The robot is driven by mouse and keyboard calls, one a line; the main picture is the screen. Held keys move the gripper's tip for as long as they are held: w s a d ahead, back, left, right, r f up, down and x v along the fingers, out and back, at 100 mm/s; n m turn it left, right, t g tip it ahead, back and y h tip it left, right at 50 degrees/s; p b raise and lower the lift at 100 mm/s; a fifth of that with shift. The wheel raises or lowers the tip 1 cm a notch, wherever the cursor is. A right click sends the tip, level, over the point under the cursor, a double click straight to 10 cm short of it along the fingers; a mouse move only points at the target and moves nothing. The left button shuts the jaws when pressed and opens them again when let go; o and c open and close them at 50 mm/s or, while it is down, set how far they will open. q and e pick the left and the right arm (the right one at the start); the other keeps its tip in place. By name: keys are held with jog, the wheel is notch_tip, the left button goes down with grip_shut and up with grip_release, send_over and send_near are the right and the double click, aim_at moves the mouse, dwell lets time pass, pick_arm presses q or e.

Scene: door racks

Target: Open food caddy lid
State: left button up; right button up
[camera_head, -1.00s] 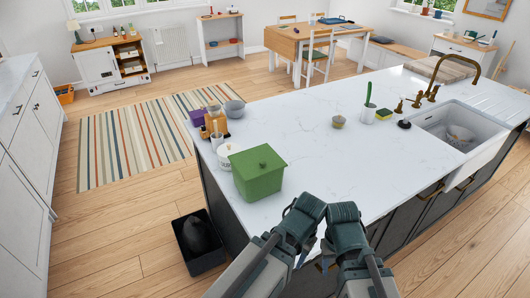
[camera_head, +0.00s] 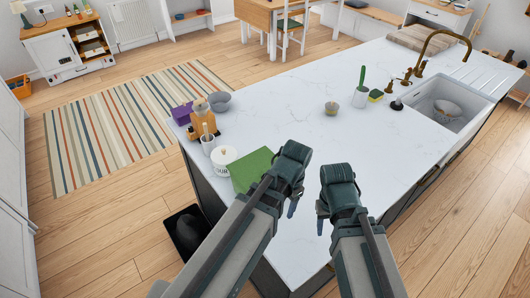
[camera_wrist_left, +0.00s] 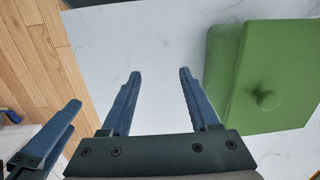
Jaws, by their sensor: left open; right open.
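The green food caddy (camera_head: 251,165) stands on the white island worktop, partly hidden behind my left arm in the head view. In the left wrist view its green lid (camera_wrist_left: 285,60) with a round knob (camera_wrist_left: 267,100) lies at the right, and the lid looks closed. My left gripper (camera_wrist_left: 157,72) is open and empty above bare worktop, to the left of the caddy in that view and apart from it. My right gripper (camera_head: 320,222) is over the worktop's near part, right of the left one, and holds nothing visible. Its fingers also show at the left edge of the wrist view.
The worktop's middle (camera_head: 290,120) is clear.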

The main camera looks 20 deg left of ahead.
aim_at(266, 171)
pick_arm(q)
jog(key=w+a+r+m+p, duration=0.4)
jog(key=w+r+p, duration=0.1)
jog(key=r+p, duration=0.2)
jog(key=w+a+r+m+h+p, duration=0.1)
jog(key=w+a+r+m+p, duration=0.3)
jog(key=r+p, duration=0.3)
notch_tip(266, 171, up, 3)
jog(key=shift+w+a+r+m, duration=0.2)
jog(key=shift+w+m, duration=0.35)
jog(key=shift+m, duration=0.05)
pick_arm(e)
notch_tip(266, 171, up, 17)
jog(key=shift+r, duration=0.2)
pick_arm(q)
jog(key=shift+f, duration=0.1)
pick_arm(e)
jog(key=shift+s, duration=0.1)
pick_arm(q)
notch_tip(266, 171, down, 14)
jog(key=b, duration=1.3)
pick_arm(e)
notch_tip(266, 171, down, 14)
pick_arm(q)
jog(key=shift+r, duration=0.2)
pick_arm(e)
jog(key=shift+r, duration=0.1)
pick_arm(q)
grip_shut()
